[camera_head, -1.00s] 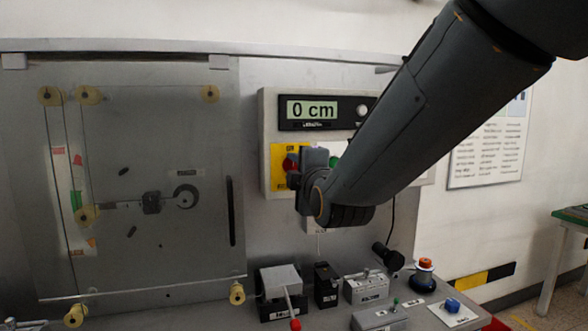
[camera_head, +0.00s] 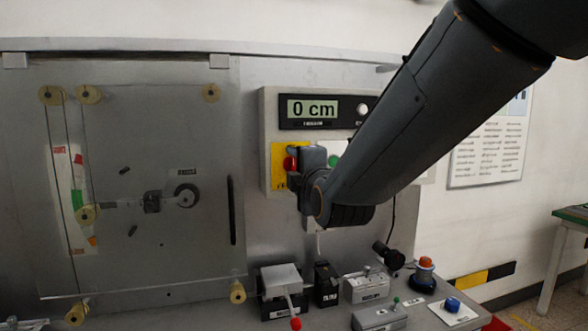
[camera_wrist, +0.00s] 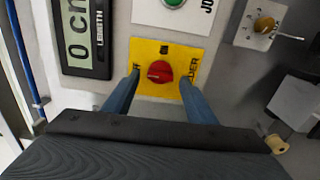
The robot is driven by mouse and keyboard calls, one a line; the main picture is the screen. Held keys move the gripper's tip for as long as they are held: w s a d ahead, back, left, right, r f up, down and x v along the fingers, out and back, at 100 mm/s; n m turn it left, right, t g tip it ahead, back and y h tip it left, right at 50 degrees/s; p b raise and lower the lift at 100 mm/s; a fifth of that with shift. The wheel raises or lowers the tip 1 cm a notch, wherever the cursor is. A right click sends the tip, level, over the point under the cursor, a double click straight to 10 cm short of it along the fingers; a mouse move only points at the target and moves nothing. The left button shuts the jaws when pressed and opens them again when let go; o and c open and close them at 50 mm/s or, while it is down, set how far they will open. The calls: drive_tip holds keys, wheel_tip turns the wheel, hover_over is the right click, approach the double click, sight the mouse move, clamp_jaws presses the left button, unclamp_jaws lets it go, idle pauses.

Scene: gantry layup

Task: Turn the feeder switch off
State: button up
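The feeder switch is a red rotary knob (camera_wrist: 160,71) on a yellow plate (camera_wrist: 150,52) with black lettering, partly covered. In the head view the red knob (camera_head: 290,163) shows on the yellow plate at the front of the grey control box, just left of my gripper's body. In the wrist view my gripper (camera_wrist: 159,80) is open, its two blue fingers on either side of the knob. Gaps show between the fingers and the knob, and I see no contact. How near the fingertips are to the plate is unclear.
A display (camera_head: 313,110) reading 0 cm sits above the switch. A green button (camera_wrist: 173,2) on a white plate is beside it. Several small switch boxes, one with a red-tipped lever (camera_head: 295,323), stand on the bench below. A clear panel (camera_head: 140,240) with rollers is at left.

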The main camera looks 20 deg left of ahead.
drive_tip(key=b+v, duration=0.2)
drive_tip(key=v, duration=0.6)
drive_tip(key=shift+a, duration=0.1)
idle(0.3)
drive_tip(key=d+f+m+g+h, duration=0.7)
drive_tip(key=d+f+m, duration=0.5)
drive_tip(key=d+f, duration=0.9)
drive_tip(key=s+d+f+m+g+h, duration=0.1)
drive_tip(key=s+d+f+m+g, duration=0.2)
drive_tip(key=s+d+f+m, duration=0.3)
drive_tip(key=s+d+f+m+g+h, duration=0.1)
drive_tip(key=s+d+f+m+g, duration=0.3)
drive_tip(key=s, duration=0.7)
drive_tip(key=d+f+m, duration=0.2)
drive_tip(key=d+f, duration=0.1)
drive_tip(key=f, duration=0.1)
drive_tip(key=shift+s+m+g+h, duration=0.3)
drive_tip(key=shift+w, duration=0.1)
